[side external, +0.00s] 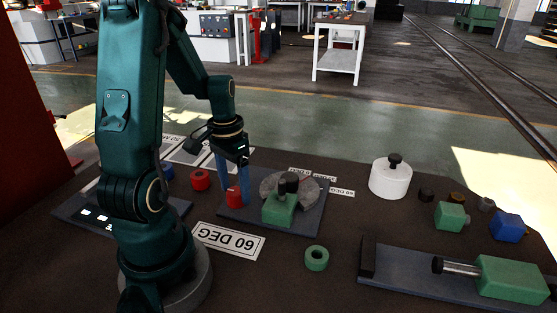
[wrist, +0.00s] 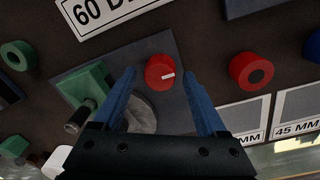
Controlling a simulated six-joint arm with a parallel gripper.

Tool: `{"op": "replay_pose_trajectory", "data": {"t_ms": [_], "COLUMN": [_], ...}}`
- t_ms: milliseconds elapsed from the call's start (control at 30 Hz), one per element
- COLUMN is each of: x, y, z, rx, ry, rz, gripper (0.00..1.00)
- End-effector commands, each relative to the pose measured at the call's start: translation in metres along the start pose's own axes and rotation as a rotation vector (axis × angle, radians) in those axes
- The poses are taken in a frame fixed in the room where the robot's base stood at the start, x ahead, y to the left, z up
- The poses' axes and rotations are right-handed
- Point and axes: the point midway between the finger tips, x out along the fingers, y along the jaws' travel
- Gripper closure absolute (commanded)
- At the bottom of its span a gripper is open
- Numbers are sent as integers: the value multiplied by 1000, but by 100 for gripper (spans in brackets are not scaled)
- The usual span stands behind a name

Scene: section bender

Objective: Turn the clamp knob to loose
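Gaps show between the fingers and the knob in the wrist view. The gripper also shows in the side external view (side external: 232,190), with its fingertips low by the knob. The exact fingertip height is hard to tell.
Beside the knob are a grey round disc (side external: 268,184) and a green block (side external: 279,208) with dark posts. A red ring (side external: 200,180) lies left and a green ring (side external: 317,258) in front. A white cylinder (side external: 390,179) stands right. A "60 DEG" card (side external: 228,239) lies flat.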

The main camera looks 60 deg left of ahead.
Motion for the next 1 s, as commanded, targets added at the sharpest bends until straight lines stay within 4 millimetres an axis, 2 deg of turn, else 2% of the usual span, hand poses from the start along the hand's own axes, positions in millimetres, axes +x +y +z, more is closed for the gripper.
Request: {"op": "replay_pose_trajectory", "data": {"t_ms": [33,167,200,567,1000], "x": [0,0,0,0,0], "y": [0,0,0,0,0], "z": [0,0,0,0,1], "rx": [0,0,0,-65,-415], "ry": [0,0,0,3,21], "rz": [0,0,0,0,1], "gripper": [48,97,100,100,100]}}
